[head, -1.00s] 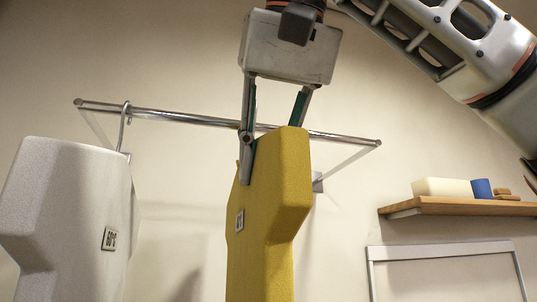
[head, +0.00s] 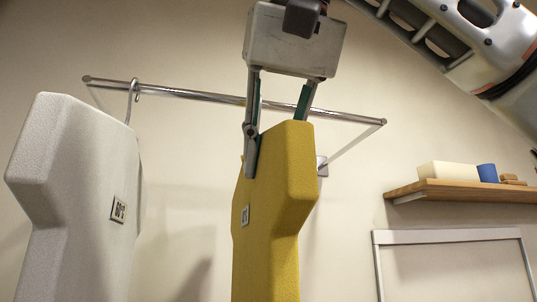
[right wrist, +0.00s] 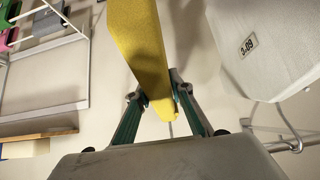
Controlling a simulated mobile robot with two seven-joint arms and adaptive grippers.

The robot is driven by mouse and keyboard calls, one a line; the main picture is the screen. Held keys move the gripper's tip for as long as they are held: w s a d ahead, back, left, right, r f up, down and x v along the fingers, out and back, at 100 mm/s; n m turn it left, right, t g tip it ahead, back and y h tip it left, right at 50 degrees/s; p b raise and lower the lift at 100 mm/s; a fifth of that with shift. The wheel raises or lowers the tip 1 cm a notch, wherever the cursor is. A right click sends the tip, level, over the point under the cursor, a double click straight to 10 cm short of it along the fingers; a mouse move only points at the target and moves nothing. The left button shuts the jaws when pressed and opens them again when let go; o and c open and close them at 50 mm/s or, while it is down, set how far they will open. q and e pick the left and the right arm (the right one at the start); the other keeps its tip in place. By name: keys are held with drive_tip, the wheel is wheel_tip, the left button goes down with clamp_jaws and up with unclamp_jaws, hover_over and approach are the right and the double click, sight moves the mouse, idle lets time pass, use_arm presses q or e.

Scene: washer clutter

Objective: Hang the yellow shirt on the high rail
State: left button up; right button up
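The yellow shirt (head: 265,215) is a thick, stiff, upright shape with a small label. My right gripper (head: 277,150) comes down from above with its two fingers around the shirt's top and holds it. In the right wrist view the yellow shirt (right wrist: 140,45) sits between the green-padded fingers (right wrist: 165,105). The high rail (head: 190,94) is a metal bar on the wall and passes behind the gripper fingers. The shirt's top is slightly below the rail in the picture. Any hook on the yellow shirt is hidden. My left gripper is out of view.
A white shirt (head: 80,190) hangs left of the yellow one, its hook (head: 132,100) over the rail's left part. The rail right of the gripper is bare. A wooden shelf (head: 460,190) with a pale block and blue item is at right, above a white frame (head: 450,236).

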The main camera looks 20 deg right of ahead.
drive_tip(key=o, duration=0.4)
drive_tip(key=shift+c, duration=0.2)
drive_tip(key=v, duration=0.7)
drive_tip(key=shift+s+r, duration=0.2)
drive_tip(key=shift+s, duration=0.1)
